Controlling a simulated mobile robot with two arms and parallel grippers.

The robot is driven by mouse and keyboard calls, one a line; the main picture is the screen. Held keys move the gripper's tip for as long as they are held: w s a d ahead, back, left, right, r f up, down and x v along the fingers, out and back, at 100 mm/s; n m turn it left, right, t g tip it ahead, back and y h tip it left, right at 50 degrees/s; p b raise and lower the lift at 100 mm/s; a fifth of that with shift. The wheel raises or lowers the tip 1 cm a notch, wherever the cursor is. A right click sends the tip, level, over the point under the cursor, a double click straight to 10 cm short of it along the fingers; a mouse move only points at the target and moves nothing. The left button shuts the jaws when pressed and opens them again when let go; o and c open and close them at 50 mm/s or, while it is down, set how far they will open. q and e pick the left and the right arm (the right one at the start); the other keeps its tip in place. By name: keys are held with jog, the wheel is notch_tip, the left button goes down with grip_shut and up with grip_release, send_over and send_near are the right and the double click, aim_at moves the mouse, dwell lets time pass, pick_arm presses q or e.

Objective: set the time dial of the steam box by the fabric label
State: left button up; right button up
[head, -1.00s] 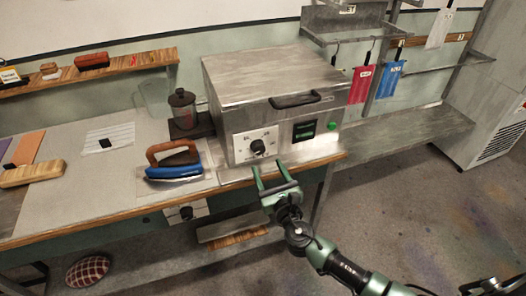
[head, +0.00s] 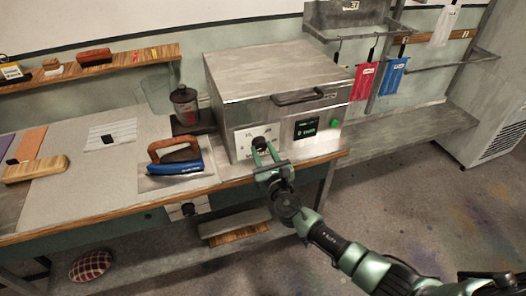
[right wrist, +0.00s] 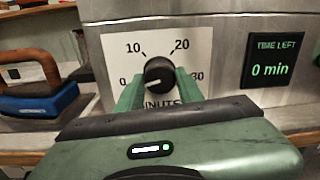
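The steam box (head: 265,75) is a grey metal box on the bench. Its time dial (right wrist: 158,73) is a black knob on a white plate marked 0, 10, 20, 30; its white pointer is toward 0. The display (right wrist: 270,62) reads "TIME LEFT 0 min". My right gripper (head: 264,150) is at the dial, its green fingers (right wrist: 158,90) spread on either side of the knob's lower part; whether they touch it cannot be told. Fabric pieces with small labels, red (head: 364,78) and blue (head: 394,74), hang at the right; their writing is unreadable. My left gripper is not in view.
An iron (head: 175,160) with a blue body and wooden handle stands left of the steam box. A dark jar (head: 184,104) stands behind it. A green button (head: 334,124) is at the box's right. The floor right of the bench is clear.

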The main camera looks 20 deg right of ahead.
grip_shut()
